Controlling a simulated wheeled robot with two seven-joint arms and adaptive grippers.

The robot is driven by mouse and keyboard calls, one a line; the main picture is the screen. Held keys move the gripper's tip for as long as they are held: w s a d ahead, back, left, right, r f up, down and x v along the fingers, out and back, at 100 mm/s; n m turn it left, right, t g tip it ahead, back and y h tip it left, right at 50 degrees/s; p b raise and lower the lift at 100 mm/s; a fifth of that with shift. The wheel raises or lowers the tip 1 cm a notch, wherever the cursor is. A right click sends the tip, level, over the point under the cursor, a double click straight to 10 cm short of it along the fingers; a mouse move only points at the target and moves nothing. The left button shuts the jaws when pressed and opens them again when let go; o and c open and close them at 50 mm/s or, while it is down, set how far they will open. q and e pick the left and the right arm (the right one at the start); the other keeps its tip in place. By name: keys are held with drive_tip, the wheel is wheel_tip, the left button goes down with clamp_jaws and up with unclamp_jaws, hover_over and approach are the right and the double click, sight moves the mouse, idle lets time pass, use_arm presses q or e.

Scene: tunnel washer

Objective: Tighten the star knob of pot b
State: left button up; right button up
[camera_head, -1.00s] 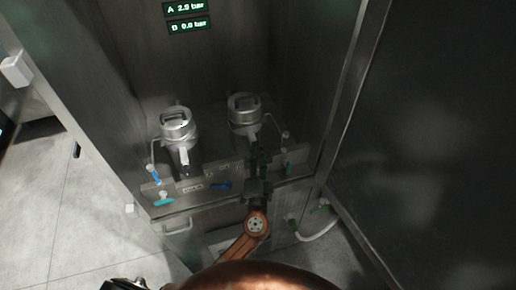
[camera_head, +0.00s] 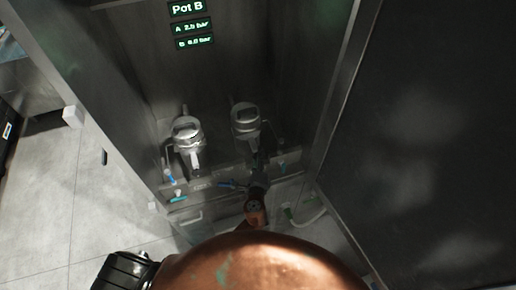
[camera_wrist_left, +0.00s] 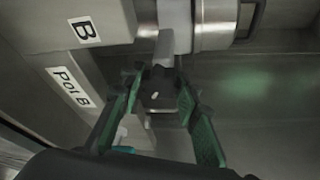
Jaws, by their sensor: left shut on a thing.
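Pot b (camera_head: 246,118) is the right-hand of two silver pots in the metal cabinet. Its lower body (camera_wrist_left: 212,24) shows at the top of the left wrist view, beside labels reading "B" and "Pot B". The dark star knob (camera_wrist_left: 158,88) hangs below the pot's grey bracket, between my green-padded fingers. My left gripper (camera_head: 257,166) is at the front of pot b; in the left wrist view its fingers (camera_wrist_left: 155,92) are around the knob and shut on it. In the head view the knob is hidden by the gripper. My right gripper is not in view.
A similar pot (camera_head: 187,135) stands to the left. A display (camera_head: 190,26) at the back reads "Pot B" with two pressure lines. A dark panel (camera_head: 430,150) closes the right side.

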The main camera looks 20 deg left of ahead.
use_arm(q)
drive_tip(key=m+p, duration=0.1)
drive_tip(key=m+g+p, duration=0.1)
drive_tip(key=p, duration=0.1)
drive_tip(key=shift+r+y, duration=0.25)
drive_tip(key=shift+y, duration=0.05)
drive_tip(key=shift+m+g+p, duration=0.3)
drive_tip(key=shift+m+p, duration=0.1)
drive_tip(key=shift+f+m+g+y, duration=0.25)
drive_tip(key=shift+m+g+y, duration=0.15)
drive_tip(key=shift+m, duration=0.6)
drive_tip(key=m+g+y, duration=0.1)
drive_tip(key=m, duration=0.1)
drive_tip(key=shift+m+g, duration=0.3)
drive_tip(key=shift+m, duration=0.1)
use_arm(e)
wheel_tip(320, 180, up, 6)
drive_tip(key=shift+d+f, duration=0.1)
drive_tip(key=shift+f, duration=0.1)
use_arm(q)
drive_tip(key=shift+a+f+y, duration=0.1)
drive_tip(key=shift+y, duration=0.2)
drive_tip(key=o, duration=1.2)
drive_tip(key=shift+c, duration=0.2)
drive_tip(key=v, duration=0.7)
drive_tip(key=shift+s, duration=0.25)
